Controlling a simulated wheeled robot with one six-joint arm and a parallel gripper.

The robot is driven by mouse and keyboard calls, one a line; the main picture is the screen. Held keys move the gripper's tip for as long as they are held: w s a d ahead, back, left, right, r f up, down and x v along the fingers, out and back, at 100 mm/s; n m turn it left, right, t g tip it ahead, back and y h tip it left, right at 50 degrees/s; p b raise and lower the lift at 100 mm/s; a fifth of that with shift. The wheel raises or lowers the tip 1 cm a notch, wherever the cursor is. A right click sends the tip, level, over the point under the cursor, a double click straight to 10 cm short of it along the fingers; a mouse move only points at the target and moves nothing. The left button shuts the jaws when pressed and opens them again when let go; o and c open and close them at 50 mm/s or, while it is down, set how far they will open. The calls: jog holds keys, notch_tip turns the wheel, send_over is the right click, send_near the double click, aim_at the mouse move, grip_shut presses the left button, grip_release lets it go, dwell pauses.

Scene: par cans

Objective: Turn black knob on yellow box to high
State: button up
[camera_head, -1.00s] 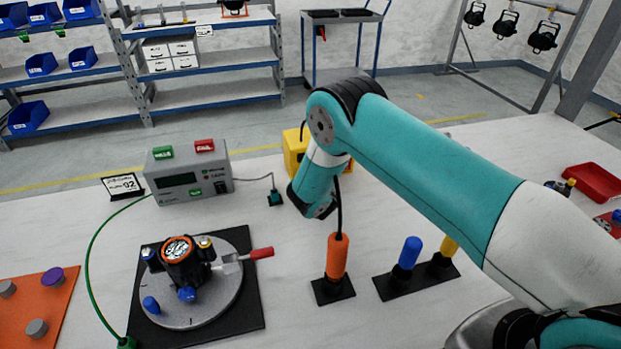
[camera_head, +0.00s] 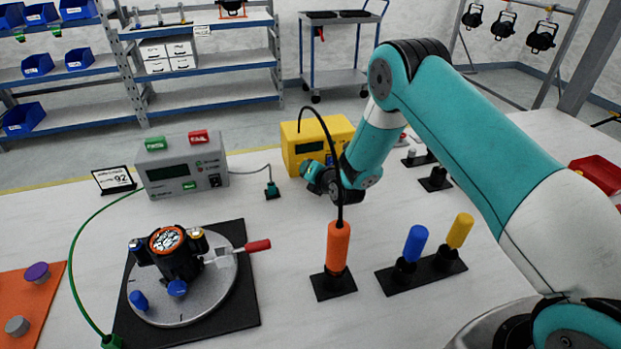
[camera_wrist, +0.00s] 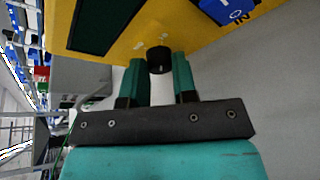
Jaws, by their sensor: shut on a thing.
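The yellow box (camera_head: 300,139) stands at the back middle of the table, with a dark display on its front. In the wrist view the yellow box (camera_wrist: 120,40) fills the top, with a dark green panel at left and a blue label at right. The black knob (camera_wrist: 160,60) sticks out of its front face. My gripper (camera_wrist: 160,78) has its two teal fingers on either side of the knob and is shut on it. In the head view my gripper (camera_head: 312,178) is at the box front, and the knob is hidden behind it. The knob's setting cannot be read.
A grey tester box (camera_head: 182,170) stands to the left. An orange-handled tool (camera_head: 338,247) with a black cable stands upright in front of my wrist. Blue (camera_head: 415,243) and yellow (camera_head: 460,230) handles stand to the right. A round fixture (camera_head: 205,290) is at front left.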

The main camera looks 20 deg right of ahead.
jog(key=shift+d+f+m+y+b, duration=0.1)
jog(key=shift+m+y+b, duration=0.45)
jog(key=shift+b, duration=0.85)
jog(key=shift+m, duration=0.25)
jog(key=o, duration=0.9)
